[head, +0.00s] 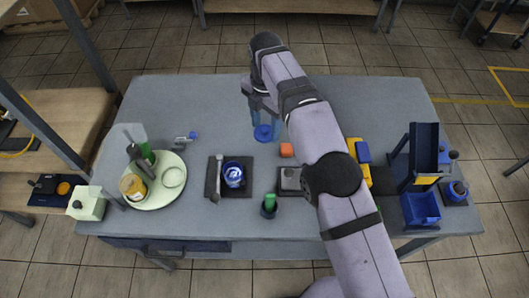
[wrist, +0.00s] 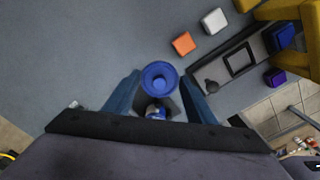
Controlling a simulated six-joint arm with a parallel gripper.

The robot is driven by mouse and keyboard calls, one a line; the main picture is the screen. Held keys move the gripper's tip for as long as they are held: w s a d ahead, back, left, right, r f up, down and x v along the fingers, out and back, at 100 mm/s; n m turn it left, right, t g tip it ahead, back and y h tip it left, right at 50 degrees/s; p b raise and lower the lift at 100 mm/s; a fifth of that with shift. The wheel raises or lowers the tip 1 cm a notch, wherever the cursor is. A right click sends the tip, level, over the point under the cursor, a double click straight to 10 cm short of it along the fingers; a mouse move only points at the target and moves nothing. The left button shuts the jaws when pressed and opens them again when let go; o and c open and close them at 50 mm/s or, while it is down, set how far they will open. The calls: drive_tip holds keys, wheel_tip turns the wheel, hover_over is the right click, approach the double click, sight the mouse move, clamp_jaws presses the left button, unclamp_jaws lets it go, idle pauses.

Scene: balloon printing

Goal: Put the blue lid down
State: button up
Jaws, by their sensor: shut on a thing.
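The blue lid (head: 263,132) is round with a raised rim and sits between the fingertips of my gripper (head: 262,117) over the back-middle of the grey table. In the wrist view the lid (wrist: 160,76) shows between the two blue fingers of my gripper (wrist: 160,82), which is shut on it. I cannot tell whether the lid touches the table top. A blue-and-white item (wrist: 156,111) shows partly below the lid in the wrist view, between the fingers.
An orange cube (head: 287,150) lies to the right of the lid, with a white cube (wrist: 214,20) near it. A jar with blue contents (head: 233,174) stands on a dark mat. A round pale tray (head: 160,199) is at left, blue bins (head: 420,207) at right. The back-left table is clear.

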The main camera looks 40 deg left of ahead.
drive_tip(key=shift+f, duration=0.1)
hover_over(265, 153)
drive_tip(key=shift+w+f+p, duration=0.1)
drive_tip(key=shift+f+p, duration=0.25)
drive_tip(key=shift+f, duration=2.75)
drive_tip(key=shift+f, duration=0.1)
drive_tip(key=shift+f+p, duration=0.55)
drive_tip(key=shift+f, duration=1.2)
drive_tip(key=shift+f, duration=0.2)
drive_tip(key=o, duration=1)
drive_tip(key=shift+r, duration=0.1)
wheel_tip(265, 153, up, 12)
drive_tip(key=shift+r+b, duration=0.15)
drive_tip(key=shift+b, duration=0.4)
